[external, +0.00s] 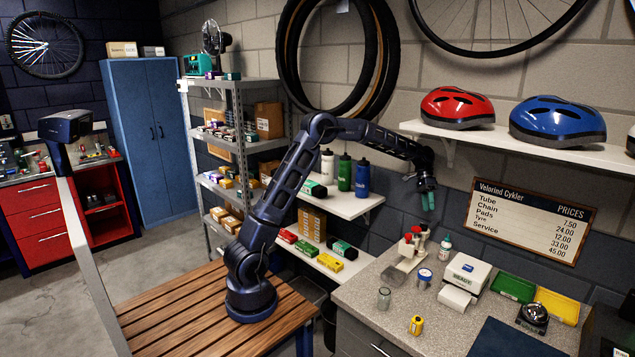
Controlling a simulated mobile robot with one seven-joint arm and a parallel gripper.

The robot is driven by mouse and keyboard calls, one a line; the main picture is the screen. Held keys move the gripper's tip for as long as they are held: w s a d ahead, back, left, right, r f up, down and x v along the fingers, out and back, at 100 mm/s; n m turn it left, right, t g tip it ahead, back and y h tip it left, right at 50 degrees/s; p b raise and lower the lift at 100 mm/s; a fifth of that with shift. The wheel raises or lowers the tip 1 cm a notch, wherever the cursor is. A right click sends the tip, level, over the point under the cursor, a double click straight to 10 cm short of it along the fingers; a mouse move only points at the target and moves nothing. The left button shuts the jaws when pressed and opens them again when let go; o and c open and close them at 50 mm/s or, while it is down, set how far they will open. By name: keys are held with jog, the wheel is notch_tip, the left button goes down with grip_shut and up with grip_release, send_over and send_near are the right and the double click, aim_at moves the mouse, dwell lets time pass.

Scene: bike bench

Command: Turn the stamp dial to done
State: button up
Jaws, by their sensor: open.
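My gripper (428,200) hangs above the back of the bench, teal fingers pointing down. It is open with nothing visible between the fingers, and apart from everything on the bench. Below it, a beige rack with red-topped stamps (411,247) stands on the bench. In front of the rack is a small round item with a blue and white top (424,276); it may be the dial stamp, but it is too small to be sure. No dial marking can be read from here.
The speckled bench top (365,317) also carries a white boxy machine (467,270), a green-capped bottle (445,246), a glass jar (384,298), a yellow container (416,325), green (512,287) and yellow (557,305) trays, and a scale (532,317). A shelf with helmets overhangs the back.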

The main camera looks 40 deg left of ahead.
jog(key=shift+w+a+r+m+h, duration=0.15)
jog(key=shift+w+a+r+m, duration=0.15)
jog(key=shift+r+m, duration=0.8)
jog(key=shift+w+a+r+m+h, duration=0.15)
jog(key=shift+a+r+m, duration=0.3)
jog(key=shift+m, duration=1.2)
jog(key=shift+w+a+r+m+h, duration=0.1)
jog(key=shift+w+a+r+m, duration=0.15)
jog(key=shift+r+m, duration=0.9)
jog(key=shift+f, duration=0.3)
jog(key=shift+r, duration=0.1)
jog(key=s+a+r+n+t+y, duration=0.25)
jog(key=s+a+r+n, duration=0.2)
jog(key=s+a, duration=0.6)
jog(key=s+a+r+n+t+y, duration=0.25)
jog(key=s+a+n, duration=0.4)
jog(key=s, duration=0.65)
jog(key=s+a+f+n+t, duration=0.2)
jog(key=s+a, duration=0.5)
jog(key=s, duration=0.3)
jog(key=s+a+f+n+t, duration=0.1)
jog(key=s+a+f+n, duration=0.2)
jog(key=s+a, duration=0.5)
jog(key=s, duration=0.3)
jog(key=shift+s+a+f+n+t+y, duration=0.15)
jog(key=shift+s+n+t+y, duration=0.15)
jog(key=shift+t+y, duration=0.1)
